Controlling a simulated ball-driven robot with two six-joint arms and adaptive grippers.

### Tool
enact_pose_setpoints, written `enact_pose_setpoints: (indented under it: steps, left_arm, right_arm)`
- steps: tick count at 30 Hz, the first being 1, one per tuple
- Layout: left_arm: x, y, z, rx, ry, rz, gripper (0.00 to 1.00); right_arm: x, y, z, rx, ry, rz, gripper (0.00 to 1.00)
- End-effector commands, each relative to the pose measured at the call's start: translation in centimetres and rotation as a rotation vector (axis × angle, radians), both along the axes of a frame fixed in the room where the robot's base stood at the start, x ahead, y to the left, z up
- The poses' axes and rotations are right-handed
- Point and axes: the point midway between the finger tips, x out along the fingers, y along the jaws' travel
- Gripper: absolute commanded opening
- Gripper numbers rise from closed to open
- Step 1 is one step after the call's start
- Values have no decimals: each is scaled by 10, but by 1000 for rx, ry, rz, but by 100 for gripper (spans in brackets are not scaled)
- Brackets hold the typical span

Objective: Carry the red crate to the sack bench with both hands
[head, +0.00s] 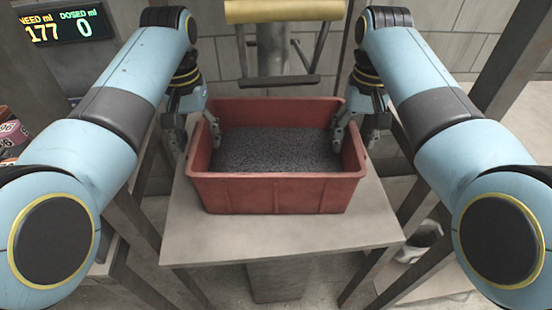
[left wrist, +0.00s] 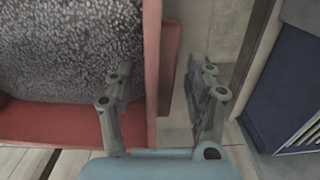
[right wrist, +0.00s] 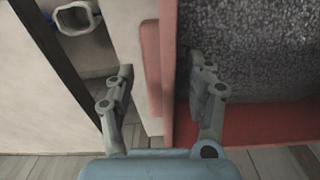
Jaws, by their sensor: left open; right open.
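The red crate (head: 278,192) stands upright on a grey stand top (head: 290,247) in the middle of the head view, holding dark grey granules (head: 275,150). My left gripper (head: 190,135) is open at the crate's left end. In the left wrist view, its fingers (left wrist: 160,90) lie either side of the red end wall (left wrist: 152,70). My right gripper (head: 352,135) is open at the right end. In the right wrist view, its fingers (right wrist: 160,85) also straddle the red wall (right wrist: 168,60). I cannot tell whether any finger touches the crate. The sack bench cannot be made out with certainty.
A metal spout with a yellow bar (head: 285,10) stands behind the crate. A display (head: 62,27) at upper left reads NEED 177 and DOSED 0. Dark posts flank the stand. A grey ring-shaped object (head: 420,240) sits low at the right. Labelled cans (head: 10,135) stand at far left.

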Motion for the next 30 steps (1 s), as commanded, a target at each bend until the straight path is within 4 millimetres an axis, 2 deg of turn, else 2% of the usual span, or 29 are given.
enact_pose_setpoints:
  steps: [7, 8, 20, 30]
  left_arm:
    - [0, 0, 0, 0, 0, 0, 54]
    - [0, 0, 0, 0, 0, 0, 51]
    - [0, 0, 0, 1, -1, 0, 0]
    - [0, 1, 0, 2, -1, 0, 0]
  right_arm:
    - [0, 0, 0, 0, -1, 0, 54]
    - [0, 0, 0, 0, -1, 0, 51]
    - [0, 0, 0, -1, -1, 0, 0]
    - [0, -1, 0, -2, -1, 0, 0]
